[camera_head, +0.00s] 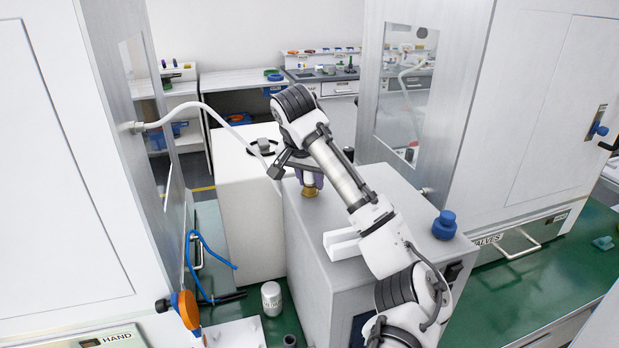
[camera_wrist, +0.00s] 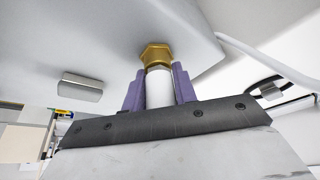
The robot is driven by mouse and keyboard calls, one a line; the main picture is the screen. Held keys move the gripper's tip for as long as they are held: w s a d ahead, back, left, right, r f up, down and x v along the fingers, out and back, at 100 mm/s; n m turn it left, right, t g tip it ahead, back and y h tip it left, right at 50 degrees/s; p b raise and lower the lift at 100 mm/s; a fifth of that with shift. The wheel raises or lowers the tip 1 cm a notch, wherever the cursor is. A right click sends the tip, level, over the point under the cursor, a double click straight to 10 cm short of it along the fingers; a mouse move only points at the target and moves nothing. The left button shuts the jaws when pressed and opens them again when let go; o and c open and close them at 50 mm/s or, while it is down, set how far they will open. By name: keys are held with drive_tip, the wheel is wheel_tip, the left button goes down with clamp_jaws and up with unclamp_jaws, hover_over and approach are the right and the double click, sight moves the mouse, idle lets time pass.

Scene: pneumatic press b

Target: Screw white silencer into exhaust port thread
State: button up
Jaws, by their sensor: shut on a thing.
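My gripper (camera_wrist: 158,76) has purple fingers shut on the white silencer (camera_wrist: 159,90), a plain white cylinder. In the head view, my gripper (camera_head: 309,179) points down at the top of the grey box. The exhaust port (camera_head: 310,192) shows there as a small brass fitting just under the fingertips. In the wrist view, the brass hex fitting (camera_wrist: 155,54) stands on the grey surface, in line with the silencer, and the silencer's end meets it. The thread is hidden, so I cannot tell how far it is engaged.
The grey box (camera_head: 308,240) also carries a white block (camera_head: 343,244) and a blue knob (camera_head: 444,225). A white hose (camera_head: 208,108) runs close to my gripper from the left cabinet. A white can (camera_head: 271,298) and blue tubing (camera_head: 197,268) lie on the green bench at left.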

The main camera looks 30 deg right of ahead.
drive_tip(key=shift+s+d+f, duration=0.15)
drive_tip(key=shift+d+f, duration=0.05)
drive_tip(key=shift+d, duration=0.05)
drive_tip(key=shift+m+g, duration=0.4)
drive_tip(key=shift+m, duration=0.5)
drive_tip(key=shift+s+m+g+h, duration=0.1)
drive_tip(key=shift+m+g+h, duration=0.2)
drive_tip(key=shift+m, duration=0.6)
drive_tip(key=shift+d+m, duration=0.1)
drive_tip(key=shift+m, duration=0.4)
drive_tip(key=shift+m+g, duration=0.3)
drive_tip(key=shift+g, duration=0.1)
